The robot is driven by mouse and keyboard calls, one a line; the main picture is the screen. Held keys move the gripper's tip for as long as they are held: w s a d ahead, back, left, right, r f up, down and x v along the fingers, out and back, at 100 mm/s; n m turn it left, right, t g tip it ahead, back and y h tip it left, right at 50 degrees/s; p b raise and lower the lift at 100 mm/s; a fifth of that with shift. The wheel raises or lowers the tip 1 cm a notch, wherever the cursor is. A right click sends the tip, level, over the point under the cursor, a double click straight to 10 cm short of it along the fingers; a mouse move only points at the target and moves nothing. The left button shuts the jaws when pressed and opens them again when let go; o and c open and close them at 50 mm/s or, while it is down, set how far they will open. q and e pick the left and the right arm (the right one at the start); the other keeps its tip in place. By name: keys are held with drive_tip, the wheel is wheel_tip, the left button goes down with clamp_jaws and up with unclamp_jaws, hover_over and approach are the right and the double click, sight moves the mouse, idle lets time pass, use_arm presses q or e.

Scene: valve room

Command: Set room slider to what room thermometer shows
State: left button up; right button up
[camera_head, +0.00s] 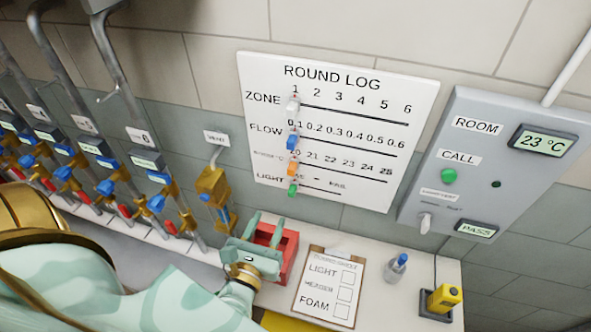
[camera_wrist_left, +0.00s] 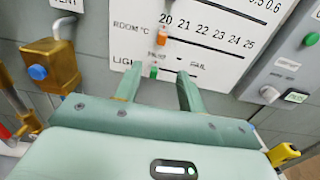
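The room thermometer (camera_head: 543,141) on the grey panel at the right reads 23 °C. The room slider's orange knob (camera_head: 292,169) is on the white round log board (camera_head: 340,130), at the left end of its track under 20. It also shows under 20 in the left wrist view (camera_wrist_left: 162,37). My left gripper (camera_head: 266,223) is below the board, in front of the red tray. In the left wrist view its two fingers (camera_wrist_left: 157,80) are apart with nothing held, pointing at the board's lower edge, below the orange knob. My right gripper is not in view.
The green light knob (camera_head: 293,189) is just below the orange knob, and the blue flow knob (camera_head: 292,143) just above. A red tray (camera_head: 287,258), clipboard (camera_head: 328,288), bottle (camera_head: 397,267) and yellow device (camera_head: 443,298) are on the counter. Pipes with valves stand at the left.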

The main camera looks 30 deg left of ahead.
use_arm(q)
drive_tip(key=p, duration=0.2)
approach(290, 175)
drive_tip(key=x, duration=0.4)
drive_tip(key=shift+w+r, duration=0.1)
drive_tip(key=shift+r, duration=0.1)
drive_tip(key=x, duration=0.6)
drive_tip(key=shift+w+a+f, duration=0.1)
drive_tip(key=shift+w+f, duration=0.05)
drive_tip(key=shift+w, duration=0.15)
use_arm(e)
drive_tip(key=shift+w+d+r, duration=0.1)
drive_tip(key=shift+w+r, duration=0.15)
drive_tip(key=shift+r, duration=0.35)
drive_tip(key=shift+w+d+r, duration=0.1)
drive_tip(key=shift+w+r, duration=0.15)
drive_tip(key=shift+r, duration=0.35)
